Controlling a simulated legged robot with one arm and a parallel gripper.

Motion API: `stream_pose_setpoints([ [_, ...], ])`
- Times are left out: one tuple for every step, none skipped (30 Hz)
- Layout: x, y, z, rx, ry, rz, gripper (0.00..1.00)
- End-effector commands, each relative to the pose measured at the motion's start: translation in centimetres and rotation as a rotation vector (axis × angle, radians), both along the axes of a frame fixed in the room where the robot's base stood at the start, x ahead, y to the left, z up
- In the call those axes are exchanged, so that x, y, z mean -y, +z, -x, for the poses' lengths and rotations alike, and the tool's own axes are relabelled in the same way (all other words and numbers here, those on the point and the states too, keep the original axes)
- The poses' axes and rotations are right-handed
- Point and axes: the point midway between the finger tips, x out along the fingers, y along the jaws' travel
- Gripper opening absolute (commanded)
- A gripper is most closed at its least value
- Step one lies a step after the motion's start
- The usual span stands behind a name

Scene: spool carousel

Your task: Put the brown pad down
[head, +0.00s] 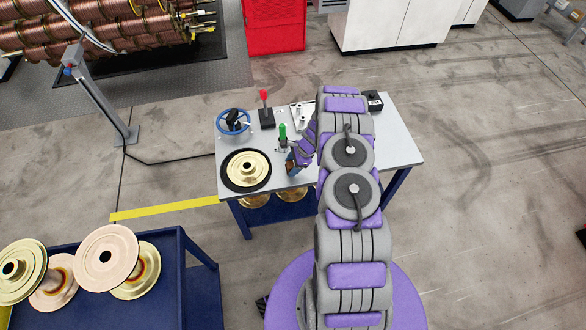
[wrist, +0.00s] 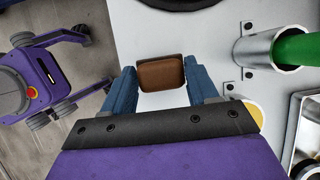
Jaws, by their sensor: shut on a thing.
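The brown pad (wrist: 161,75) is a small rounded block between the two blue fingers of my gripper (wrist: 162,78) in the wrist view. My gripper is shut on it. The pad is over the grey-white table top (wrist: 150,30), near the table edge; I cannot tell the gap beneath it. In the head view my gripper (head: 294,162) is at the table's front middle, just right of the gold spool, and the pad is hardly visible there.
A green handle (head: 282,131) stands in a metal socket (wrist: 262,48) beside the gripper. A gold spool (head: 247,168) lies on a black disc at the table's left. A blue handwheel (head: 233,121) and a red-knobbed lever (head: 265,112) are behind. The table's right front is clear.

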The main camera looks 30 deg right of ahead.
Motion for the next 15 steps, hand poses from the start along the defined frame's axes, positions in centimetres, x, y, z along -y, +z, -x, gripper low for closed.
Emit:
stream_pose_setpoints([
  [0.1, -1.2, 0.1, -0.002, -0.002, -0.002, 0.10],
  [0.2, -1.7, 0.2, -0.002, -0.003, -0.003, 0.10],
  [0.3, -2.3, 0.1, -0.002, -0.003, -0.004, 0.10],
  [0.3, -2.6, 0.1, -0.001, -0.002, -0.005, 0.10],
  [0.3, -2.7, 0.1, -0.001, -0.001, -0.004, 0.10],
  [0.3, -2.8, 0.1, 0.000, -0.002, -0.004, 0.10],
  [0.3, -2.7, 0.0, 0.001, -0.001, -0.004, 0.10],
  [0.4, -2.7, 0.0, 0.001, -0.001, -0.004, 0.10],
  [0.4, -2.6, 0.0, 0.002, -0.001, -0.004, 0.10],
  [0.4, -2.6, 0.1, 0.001, -0.002, -0.004, 0.10],
  [0.4, -2.6, 0.1, 0.002, -0.001, -0.004, 0.10],
  [0.4, -2.6, 0.1, 0.002, -0.001, -0.004, 0.10],
  [0.3, -2.7, 0.1, 0.000, -0.002, -0.004, 0.10],
  [0.3, -2.7, 0.1, 0.000, -0.002, -0.004, 0.10],
  [0.3, -2.7, 0.1, 0.000, -0.002, -0.004, 0.62],
])
